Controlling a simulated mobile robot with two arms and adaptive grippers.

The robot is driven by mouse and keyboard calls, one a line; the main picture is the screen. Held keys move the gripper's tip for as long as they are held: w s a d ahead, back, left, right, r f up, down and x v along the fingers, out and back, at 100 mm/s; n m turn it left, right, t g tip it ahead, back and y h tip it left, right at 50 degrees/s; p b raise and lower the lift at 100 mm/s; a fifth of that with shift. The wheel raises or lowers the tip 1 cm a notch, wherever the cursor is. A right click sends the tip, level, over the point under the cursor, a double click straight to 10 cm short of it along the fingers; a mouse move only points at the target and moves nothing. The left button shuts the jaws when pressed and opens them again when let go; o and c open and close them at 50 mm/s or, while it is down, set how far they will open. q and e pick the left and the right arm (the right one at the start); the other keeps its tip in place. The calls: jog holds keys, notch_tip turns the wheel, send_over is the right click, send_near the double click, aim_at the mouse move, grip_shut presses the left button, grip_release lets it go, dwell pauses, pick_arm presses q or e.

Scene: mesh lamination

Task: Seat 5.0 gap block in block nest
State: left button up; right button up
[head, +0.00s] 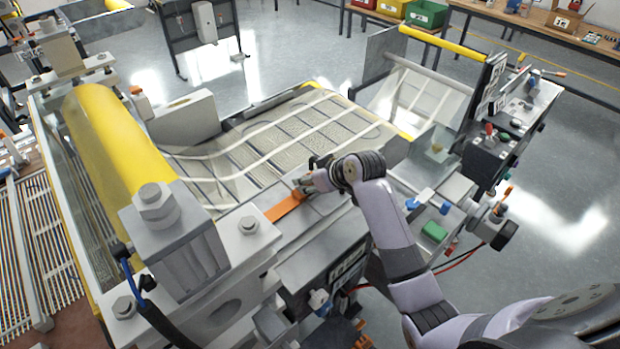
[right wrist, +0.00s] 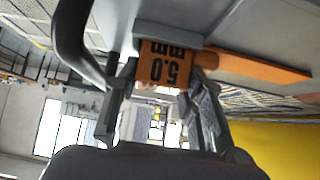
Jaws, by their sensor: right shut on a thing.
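The 5.0 gap block is an orange block (right wrist: 160,68) marked "5.0 mm" in the right wrist view, between the fingers of my right gripper (right wrist: 158,95). My right gripper (head: 312,183) is shut on it. In the head view the gripper is low over the grey machine ledge beside the mesh web, and it hides most of the block. A flat orange strip (head: 285,206) lies left of the gripper; it also shows in the right wrist view (right wrist: 262,66). I cannot make out the block nest clearly. My left gripper does not show.
A yellow roller (head: 120,140) and a grey bearing housing (head: 180,240) stand at the left. The mesh web (head: 290,140) runs behind the gripper. A green block (head: 434,231) and blue parts sit on a tray at the right. A control box (head: 505,130) stands farther right.

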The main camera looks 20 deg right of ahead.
jog(key=o, duration=0.8)
jog(key=shift+o, duration=0.7)
jog(key=shift+r, duration=0.1)
jog(key=shift+s+d+r, duration=0.15)
jog(key=shift+s+r, duration=0.05)
jog(key=shift+s, duration=0.05)
jog(key=b+v, duration=0.3)
jog(key=v, duration=0.8)
jog(key=shift+b, duration=0.35)
jog(key=shift+r, duration=0.1)
jog(key=shift+s, duration=0.1)
